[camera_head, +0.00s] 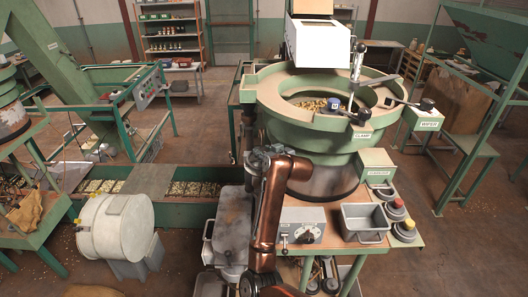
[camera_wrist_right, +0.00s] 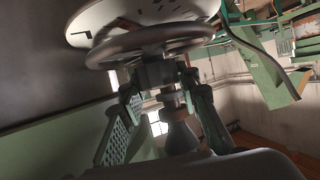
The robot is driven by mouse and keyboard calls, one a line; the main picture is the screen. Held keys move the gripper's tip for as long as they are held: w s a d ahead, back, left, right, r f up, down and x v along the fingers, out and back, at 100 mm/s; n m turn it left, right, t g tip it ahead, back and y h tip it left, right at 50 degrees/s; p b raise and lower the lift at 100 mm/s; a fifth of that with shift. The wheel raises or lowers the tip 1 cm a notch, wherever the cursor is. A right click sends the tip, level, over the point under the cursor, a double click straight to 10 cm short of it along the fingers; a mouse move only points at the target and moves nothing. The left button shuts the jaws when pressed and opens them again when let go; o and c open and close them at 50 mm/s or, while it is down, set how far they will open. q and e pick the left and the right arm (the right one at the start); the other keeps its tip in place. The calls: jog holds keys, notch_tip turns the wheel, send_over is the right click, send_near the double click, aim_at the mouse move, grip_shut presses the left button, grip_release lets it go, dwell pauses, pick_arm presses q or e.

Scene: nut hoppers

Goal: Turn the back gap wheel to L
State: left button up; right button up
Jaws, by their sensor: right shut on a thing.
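My right gripper (camera_head: 264,154) is at the left side of the big green bowl machine (camera_head: 322,140), at the end of my copper-coloured arm. In the right wrist view its fingers (camera_wrist_right: 160,82) close in on the hub under a round grey handwheel (camera_wrist_right: 150,45), and it is shut on this wheel. A pale dial disc (camera_wrist_right: 135,15) with dark marks lies just beyond the wheel. I cannot read an L or tell where the wheel points. In the head view the wheel is hidden or too small to make out. My left gripper is not in view.
A control box with a dial (camera_head: 301,226) and a grey metal bin (camera_head: 364,222) stand on the bench in front of the bowl. Coloured push buttons (camera_head: 396,207) are on the right. A white drum (camera_head: 115,226) stands at the left.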

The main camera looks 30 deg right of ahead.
jog(key=shift+f, duration=0.1)
jog(key=o, duration=1.2)
jog(key=shift+v, duration=4.05)
